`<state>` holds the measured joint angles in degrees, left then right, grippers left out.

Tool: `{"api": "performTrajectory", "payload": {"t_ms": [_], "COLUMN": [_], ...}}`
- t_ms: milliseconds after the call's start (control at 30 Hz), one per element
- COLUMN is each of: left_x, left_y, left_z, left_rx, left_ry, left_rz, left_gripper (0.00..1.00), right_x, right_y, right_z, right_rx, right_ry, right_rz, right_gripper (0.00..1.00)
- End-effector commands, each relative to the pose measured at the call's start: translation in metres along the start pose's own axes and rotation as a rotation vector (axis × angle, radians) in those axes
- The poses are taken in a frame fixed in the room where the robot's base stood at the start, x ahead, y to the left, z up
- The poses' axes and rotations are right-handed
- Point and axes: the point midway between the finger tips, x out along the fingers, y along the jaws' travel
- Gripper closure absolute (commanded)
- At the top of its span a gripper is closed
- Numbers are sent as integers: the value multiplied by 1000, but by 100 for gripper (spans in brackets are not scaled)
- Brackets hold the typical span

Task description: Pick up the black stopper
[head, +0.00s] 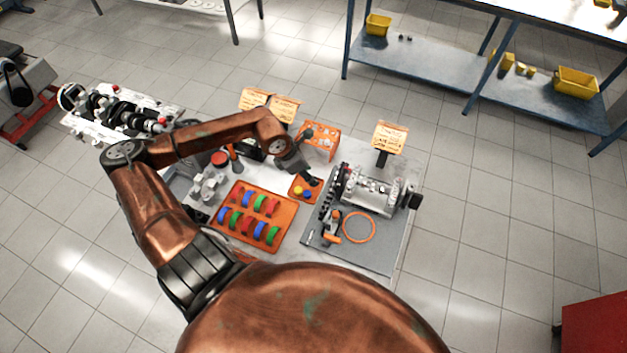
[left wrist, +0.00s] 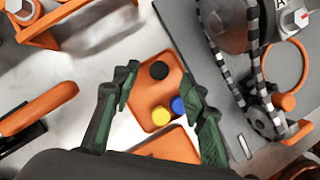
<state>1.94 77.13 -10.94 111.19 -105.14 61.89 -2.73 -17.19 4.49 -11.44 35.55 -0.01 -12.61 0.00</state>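The black stopper (left wrist: 159,70) sits at the far end of a small orange tray (left wrist: 148,92) in the left wrist view. A yellow stopper (left wrist: 160,117) and a blue stopper (left wrist: 178,105) sit nearer on the same tray. My left gripper (left wrist: 161,82) is open and empty, its green-black fingers to either side of the tray in this view. In the head view my left gripper (head: 310,180) is over the small tray, and I cannot make out the black stopper apart from the dark fingers. The yellow stopper (head: 298,190) and blue stopper (head: 307,194) show there. My right gripper is not in view.
An orange tray of coloured bearing shells (head: 262,213) lies left of the small tray. A grey plate (head: 350,252) with an engine block (head: 372,190) and an orange ring (head: 359,228) lies right. An orange rack (head: 322,137) and signs stand behind.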

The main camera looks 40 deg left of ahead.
Motion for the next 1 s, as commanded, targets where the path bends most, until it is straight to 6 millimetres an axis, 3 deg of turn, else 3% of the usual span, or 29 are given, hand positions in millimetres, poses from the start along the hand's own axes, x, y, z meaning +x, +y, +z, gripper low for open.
{"api": "performTrajectory", "payload": {"t_ms": [200, 500, 1000], "left_x": [29, 33, 32], "left_y": [0, 1, 1], "left_z": [-1, -1, -1], "left_rx": [-1, 1, 0], "left_ry": [-2, 0, 0], "left_rz": [-1, 0, 0], "left_gripper": [60, 61, 92], "right_x": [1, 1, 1], "right_y": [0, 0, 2], "right_z": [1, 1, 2], "right_rx": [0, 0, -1], "right_ry": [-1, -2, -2], "right_rz": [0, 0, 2], "right_gripper": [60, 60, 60]}}
